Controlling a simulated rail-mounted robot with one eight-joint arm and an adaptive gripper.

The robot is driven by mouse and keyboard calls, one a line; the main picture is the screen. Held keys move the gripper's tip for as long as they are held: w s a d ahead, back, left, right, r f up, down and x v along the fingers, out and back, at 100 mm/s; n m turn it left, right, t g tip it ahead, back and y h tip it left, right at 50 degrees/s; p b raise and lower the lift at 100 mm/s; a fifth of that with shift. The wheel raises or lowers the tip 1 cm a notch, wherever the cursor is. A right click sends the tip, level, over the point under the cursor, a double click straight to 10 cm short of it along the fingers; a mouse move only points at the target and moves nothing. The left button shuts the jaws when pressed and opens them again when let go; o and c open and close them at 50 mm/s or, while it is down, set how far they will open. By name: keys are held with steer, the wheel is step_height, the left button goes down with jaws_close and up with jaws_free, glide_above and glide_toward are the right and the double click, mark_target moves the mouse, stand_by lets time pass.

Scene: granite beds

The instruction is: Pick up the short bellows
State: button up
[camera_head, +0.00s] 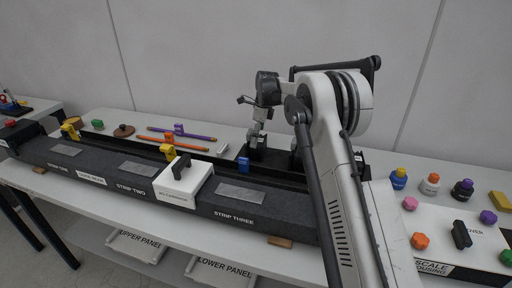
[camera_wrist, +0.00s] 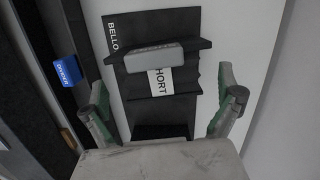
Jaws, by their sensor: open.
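A blue divider block (camera_wrist: 66,71) sits left of the bellows, also in the head view (camera_head: 243,164). A white block with a black handle (camera_head: 183,180) straddles the granite bed (camera_head: 120,182). Several coloured bottles and knobs stand at right. A pale wall rises behind.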

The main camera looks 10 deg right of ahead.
steer(key=shift+w+a+f, duration=0.1)
steer(key=shift+a+f, duration=0.1)
steer(key=shift+f, duration=1.3)
steer(key=shift+w+a+f, duration=0.1)
steer(key=shift+a+f, duration=0.1)
steer(key=shift+f, duration=1.3)
steer(key=c, duration=1)
steer(key=shift+c, duration=0.2)
